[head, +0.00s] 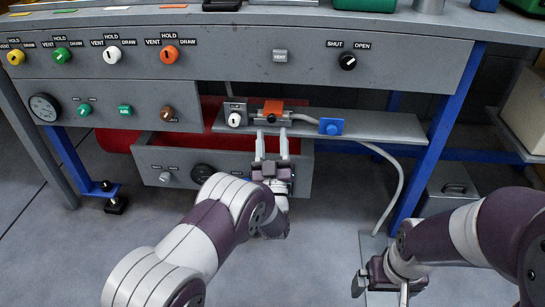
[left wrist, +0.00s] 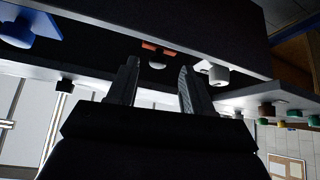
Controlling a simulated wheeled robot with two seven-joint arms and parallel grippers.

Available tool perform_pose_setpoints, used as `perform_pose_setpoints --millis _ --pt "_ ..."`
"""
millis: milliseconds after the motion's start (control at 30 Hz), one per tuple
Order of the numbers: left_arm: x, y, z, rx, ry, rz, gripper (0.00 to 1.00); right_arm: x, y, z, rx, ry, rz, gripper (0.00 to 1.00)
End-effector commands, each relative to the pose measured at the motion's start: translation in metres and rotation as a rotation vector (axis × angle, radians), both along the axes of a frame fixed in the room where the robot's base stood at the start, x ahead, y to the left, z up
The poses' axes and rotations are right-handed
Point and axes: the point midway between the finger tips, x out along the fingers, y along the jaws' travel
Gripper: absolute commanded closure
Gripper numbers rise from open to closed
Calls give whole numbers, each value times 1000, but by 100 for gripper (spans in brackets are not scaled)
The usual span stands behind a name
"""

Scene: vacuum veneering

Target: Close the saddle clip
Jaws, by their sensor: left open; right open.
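A small fitting with an orange top (head: 273,106), which looks like the saddle clip, sits on the grey shelf under the panel. Grey metal parts show beneath the orange piece; I cannot tell how far it is open. My left gripper (head: 271,139) is open and empty, its two fingers pointing at the shelf just below and in front of the fitting. In the left wrist view a strip of orange (left wrist: 153,46) shows beyond and between the fingertips (left wrist: 158,65); most of the fitting is hidden there.
A white knob (head: 235,118) stands left of the fitting and a blue part (head: 331,126) right of it on the shelf (head: 382,126). A control panel (head: 225,55) overhangs above. A blue leg (head: 425,150) and a grey hose (head: 399,185) are at right.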

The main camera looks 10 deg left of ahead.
Motion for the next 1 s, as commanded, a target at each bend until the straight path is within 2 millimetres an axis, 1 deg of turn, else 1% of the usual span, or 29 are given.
perform_pose_setpoints --millis 33,200,267,300,400,600,1000 --pt "-9 -2 0 2 8 -3 49 0 0 16 0 0 0 0" --pt "-49 -7 -27 4 7 -4 49 0 0 43 0 -1 0 0" --pt "-62 -8 -38 3 8 -3 49 0 0 49 0 -1 0 0" --pt "-68 -9 -46 2 2 -3 49 0 0 46 0 -1 0 0" --pt "-76 -10 -54 1 1 -1 49 0 0 42 0 0 0 0" --pt "-84 -11 -59 1 2 -1 49 0 0 42 0 0 0 0" --pt "-83 -10 -59 0 2 0 49 0 0 42 0 0 0 0"
